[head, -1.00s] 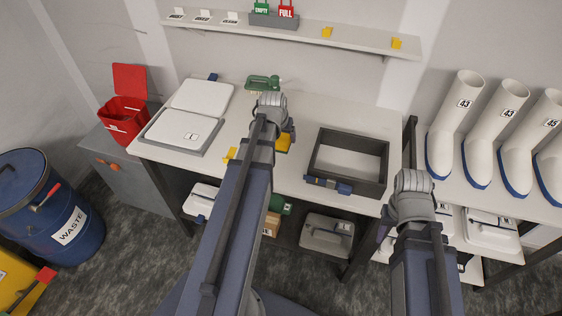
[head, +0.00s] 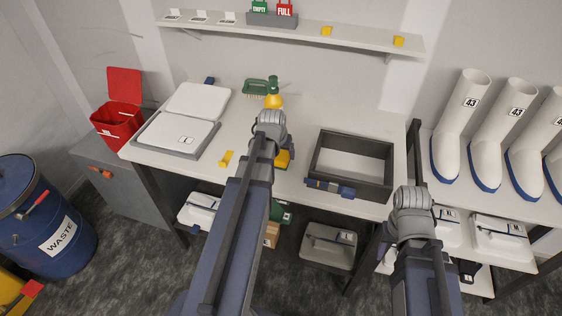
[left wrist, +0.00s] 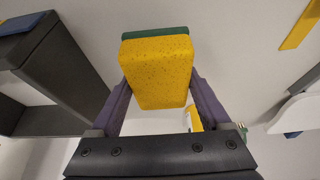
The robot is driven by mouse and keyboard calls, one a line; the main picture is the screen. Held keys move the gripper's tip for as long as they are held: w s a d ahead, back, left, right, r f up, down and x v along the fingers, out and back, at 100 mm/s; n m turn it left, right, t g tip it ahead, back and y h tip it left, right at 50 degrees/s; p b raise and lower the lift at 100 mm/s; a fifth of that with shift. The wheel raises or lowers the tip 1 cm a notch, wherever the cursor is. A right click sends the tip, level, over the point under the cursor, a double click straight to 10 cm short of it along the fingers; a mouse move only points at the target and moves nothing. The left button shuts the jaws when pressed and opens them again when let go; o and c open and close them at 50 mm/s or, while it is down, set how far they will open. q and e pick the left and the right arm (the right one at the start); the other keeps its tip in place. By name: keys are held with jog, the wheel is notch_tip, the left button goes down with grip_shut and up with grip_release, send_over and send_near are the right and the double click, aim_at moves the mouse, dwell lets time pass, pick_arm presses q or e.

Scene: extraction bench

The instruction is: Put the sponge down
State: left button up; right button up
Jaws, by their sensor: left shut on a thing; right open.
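The sponge (left wrist: 157,72) is a yellow block with a green layer along its far edge in the left wrist view. My left gripper (left wrist: 160,100) is shut on it, with a purple finger on each side. In the head view the left gripper (head: 282,145) is over the bench, mostly hidden behind my own wrist, and only part of the yellow sponge (head: 284,160) shows below it. I cannot tell whether the sponge touches the bench. My right gripper (head: 385,235) is mostly hidden by its arm, open, in front of the bench's right end.
A yellow bottle (head: 273,101) and green brush (head: 255,87) stand behind the gripper. A yellow tag (head: 226,159) lies left. Bare bench separates gripper and bin.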

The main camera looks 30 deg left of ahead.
pick_arm(q)
jog(key=shift+f+b, duration=0.95)
jog(key=shift+f, duration=0.5)
jog(key=shift+f, duration=0.15)
jog(key=o, duration=1)
jog(key=p+v, duration=1.1)
jog(key=v, duration=0.1)
jog(key=shift+r, duration=0.2)
